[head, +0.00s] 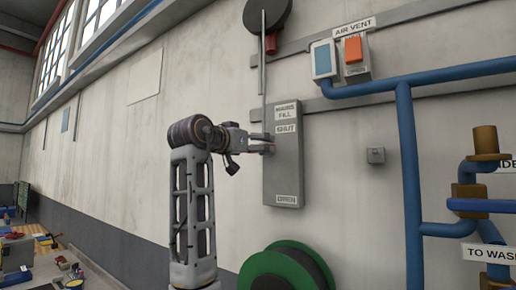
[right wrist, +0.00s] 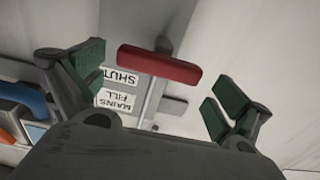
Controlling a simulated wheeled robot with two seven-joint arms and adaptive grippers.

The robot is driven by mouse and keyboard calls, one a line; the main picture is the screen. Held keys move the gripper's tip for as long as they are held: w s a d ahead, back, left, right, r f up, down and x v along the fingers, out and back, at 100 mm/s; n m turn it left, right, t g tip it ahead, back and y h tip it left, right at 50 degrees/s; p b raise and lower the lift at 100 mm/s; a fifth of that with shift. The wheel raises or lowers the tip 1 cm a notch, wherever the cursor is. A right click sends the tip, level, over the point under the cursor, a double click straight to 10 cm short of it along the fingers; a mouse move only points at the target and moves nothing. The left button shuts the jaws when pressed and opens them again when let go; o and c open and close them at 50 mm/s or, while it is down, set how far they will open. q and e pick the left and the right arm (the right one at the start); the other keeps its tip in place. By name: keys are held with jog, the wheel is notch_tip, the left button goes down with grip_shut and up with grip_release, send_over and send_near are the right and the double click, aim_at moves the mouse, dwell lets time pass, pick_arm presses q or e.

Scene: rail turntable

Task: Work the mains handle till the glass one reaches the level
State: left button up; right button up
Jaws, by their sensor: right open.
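The grey mains fill panel (head: 284,170) is on the wall, marked SHUT near its top and OPEN at its bottom. My right gripper (head: 272,142) is at its left side, just below the SHUT label. In the right wrist view the mains handle, a red bar (right wrist: 160,66) on a thin metal rod, lies between the spread fingers of my right gripper (right wrist: 155,80). The fingers are open and apart from the bar. In the head view the fingers largely hide the handle. No glass or level mark is in view. My left gripper is not in view.
An AIR VENT box with an orange lever (head: 353,49) and a blue pipe (head: 405,150) are to the right. A dark disc (head: 268,14) and a hanging rod (head: 262,75) are above the panel. A green-rimmed reel (head: 258,268) is below.

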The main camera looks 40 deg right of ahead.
jog(key=v, duration=0.8)
jog(key=shift+a, duration=0.35)
jog(key=shift+s, duration=0.1)
